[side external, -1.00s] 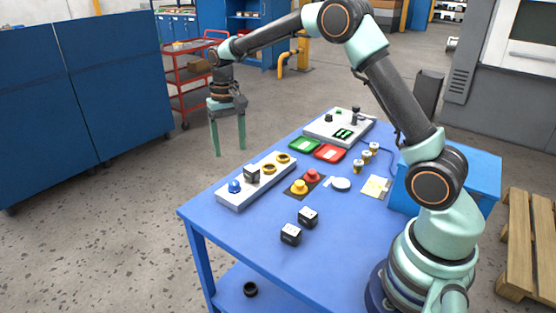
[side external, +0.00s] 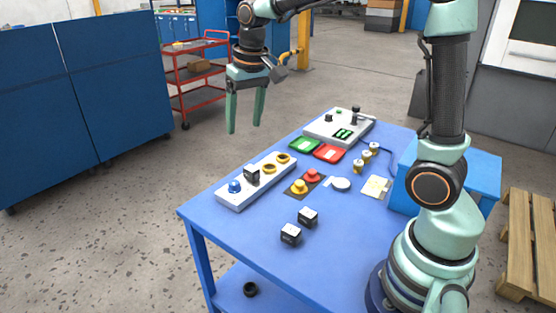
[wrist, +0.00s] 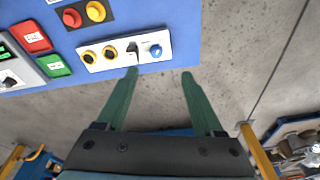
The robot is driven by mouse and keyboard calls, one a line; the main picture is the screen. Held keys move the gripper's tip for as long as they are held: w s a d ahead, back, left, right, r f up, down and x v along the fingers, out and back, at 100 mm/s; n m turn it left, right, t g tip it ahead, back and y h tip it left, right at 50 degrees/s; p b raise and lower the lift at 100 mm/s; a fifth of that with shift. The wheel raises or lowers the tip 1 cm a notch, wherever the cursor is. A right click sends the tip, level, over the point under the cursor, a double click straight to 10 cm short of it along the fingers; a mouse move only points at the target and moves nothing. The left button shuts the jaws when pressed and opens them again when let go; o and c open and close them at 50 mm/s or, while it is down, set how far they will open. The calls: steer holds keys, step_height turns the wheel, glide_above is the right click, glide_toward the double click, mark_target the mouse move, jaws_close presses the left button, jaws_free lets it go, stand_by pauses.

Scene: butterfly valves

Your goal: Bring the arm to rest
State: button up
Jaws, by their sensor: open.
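My gripper (side external: 245,128) is open and empty, raised in the air beyond the far left edge of the blue table (side external: 240,262). Its two green fingers point down and stand apart. In the wrist view the gripper (wrist: 158,72) also shows open, with bare floor and the table's edge between and beyond the fingertips. A white panel (side external: 228,198) with a blue knob (side external: 235,187), a black switch block (side external: 252,174) and two yellow-ringed parts lies on the table, below and apart from the fingers.
A red cart (side external: 200,70) and blue cabinets (side external: 115,95) stand behind.

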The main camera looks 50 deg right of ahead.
steer(key=s+a+n+t, duration=0.2)
steer(key=s+n+t, duration=0.1)
steer(key=s, duration=1.1)
steer(key=shift+r, duration=0.4)
steer(key=shift+s, duration=0.1)
